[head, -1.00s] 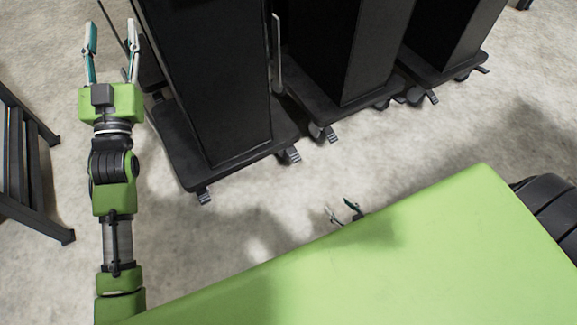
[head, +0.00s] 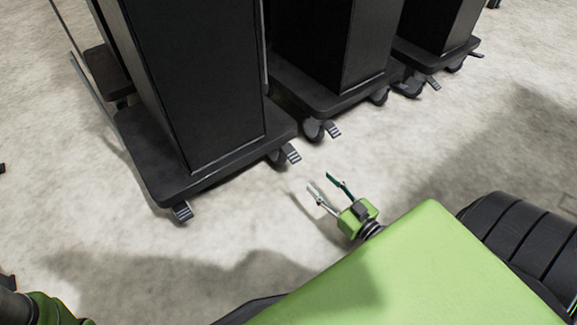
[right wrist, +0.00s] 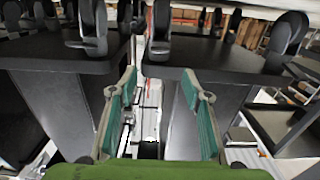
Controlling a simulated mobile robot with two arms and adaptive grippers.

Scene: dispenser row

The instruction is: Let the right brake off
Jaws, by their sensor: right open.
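The nearest black dispenser (head: 200,85) stands on a dark wheeled base (head: 160,165). A ridged grey right brake pedal (head: 291,153) sticks out at the base's right front corner, and a left pedal (head: 182,211) at its near left corner. I cannot tell whether either is pressed. My right gripper (head: 321,182) is open and empty, low over the floor, in front of and slightly right of the right pedal, apart from it. In the right wrist view its two teal fingers (right wrist: 158,78) are spread, with the bases and casters appearing upside down beyond. My left gripper is out of view.
Two more black dispensers on wheeled bases stand to the right, the middle one with its own pedal (head: 332,129) and caster (head: 313,130) close by. A caster (right wrist: 92,25) shows in the right wrist view. The floor (head: 400,170) in front is clear.

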